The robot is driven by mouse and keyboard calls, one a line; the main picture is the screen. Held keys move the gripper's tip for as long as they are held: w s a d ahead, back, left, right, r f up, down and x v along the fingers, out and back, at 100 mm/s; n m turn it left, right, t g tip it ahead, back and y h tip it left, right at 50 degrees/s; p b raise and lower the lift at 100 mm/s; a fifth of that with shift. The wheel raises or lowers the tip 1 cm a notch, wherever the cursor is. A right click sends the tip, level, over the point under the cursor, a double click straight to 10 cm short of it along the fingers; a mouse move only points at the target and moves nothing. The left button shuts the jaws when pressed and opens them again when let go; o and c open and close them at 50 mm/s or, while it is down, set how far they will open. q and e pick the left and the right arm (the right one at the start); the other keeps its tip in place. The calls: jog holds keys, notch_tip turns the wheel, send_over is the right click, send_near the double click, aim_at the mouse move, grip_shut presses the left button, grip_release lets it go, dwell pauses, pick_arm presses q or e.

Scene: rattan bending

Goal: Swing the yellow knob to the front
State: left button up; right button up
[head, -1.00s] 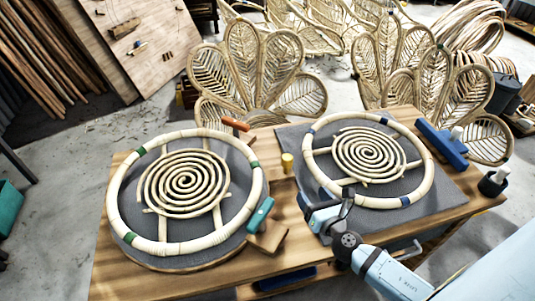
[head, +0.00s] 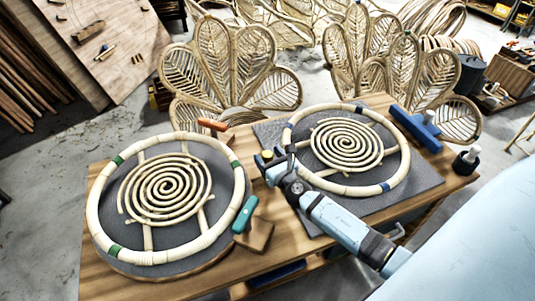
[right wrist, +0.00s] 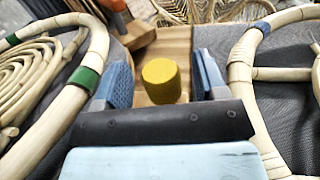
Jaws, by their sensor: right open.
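The yellow knob (right wrist: 161,82) is a short upright cylinder on the wooden table between the two rattan rings. In the head view the yellow knob (head: 267,155) shows only in part, close by the fingers of my right gripper (head: 276,168). In the right wrist view my right gripper (right wrist: 162,84) is open, with one blue finger on each side of the knob. Gaps show between the knob and both fingers. How far the fingertips reach along the knob is hard to tell. My left gripper is not in view.
A rattan ring with a spiral (head: 165,250) lies on the left and another (head: 391,173) on the right. Near the left ring are a green handle (head: 245,215) and an orange handle (head: 213,125). A blue clamp (head: 416,128) and dark cup (head: 465,162) stand at right.

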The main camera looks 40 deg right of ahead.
jog(key=shift+w, duration=0.4)
jog(key=shift+c, duration=0.4)
grip_shut()
jog(key=shift+s, duration=0.1)
